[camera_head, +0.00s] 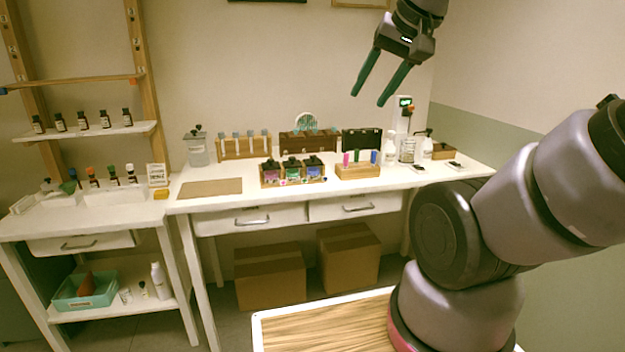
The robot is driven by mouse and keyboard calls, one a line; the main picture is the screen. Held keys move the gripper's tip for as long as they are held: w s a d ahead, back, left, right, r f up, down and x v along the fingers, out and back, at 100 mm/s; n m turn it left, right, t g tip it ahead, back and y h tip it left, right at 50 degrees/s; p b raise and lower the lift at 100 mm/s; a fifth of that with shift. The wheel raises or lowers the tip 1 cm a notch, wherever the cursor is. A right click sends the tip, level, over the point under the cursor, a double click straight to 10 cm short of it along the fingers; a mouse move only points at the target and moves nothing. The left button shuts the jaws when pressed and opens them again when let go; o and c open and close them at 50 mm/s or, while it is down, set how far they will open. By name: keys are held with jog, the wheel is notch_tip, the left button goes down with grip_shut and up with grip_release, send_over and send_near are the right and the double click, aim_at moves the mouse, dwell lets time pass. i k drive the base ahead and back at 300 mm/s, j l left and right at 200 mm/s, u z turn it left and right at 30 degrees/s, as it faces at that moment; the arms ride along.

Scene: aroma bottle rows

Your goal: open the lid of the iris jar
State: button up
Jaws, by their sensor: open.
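Three dark-lidded jars sit side by side in a wooden rack (292,183) on the white table. The left jar (271,175) has a pinkish label, the middle jar (292,172) a green one and the right jar (314,171) a blue one. The label writing is too small to read, so I cannot tell which is the iris jar. The dark lids appear to be on all three. My gripper (369,99) is open and empty, with its green fingers pointing down. It is high above the table, in front of the wall and to the upper right of the jars.
A wooden block (358,172) with coloured vials stands right of the jars. A bottle rack (244,147) and dark boxes (308,142) stand behind. White bottles (391,150) stand at the right. A flat brown board (211,187) lies left, with bare tabletop around it.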

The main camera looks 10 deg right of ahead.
aim_at(314, 161)
jog(key=i, duration=0.5)
jog(key=i+l, duration=0.4)
jog(key=i, duration=0.2)
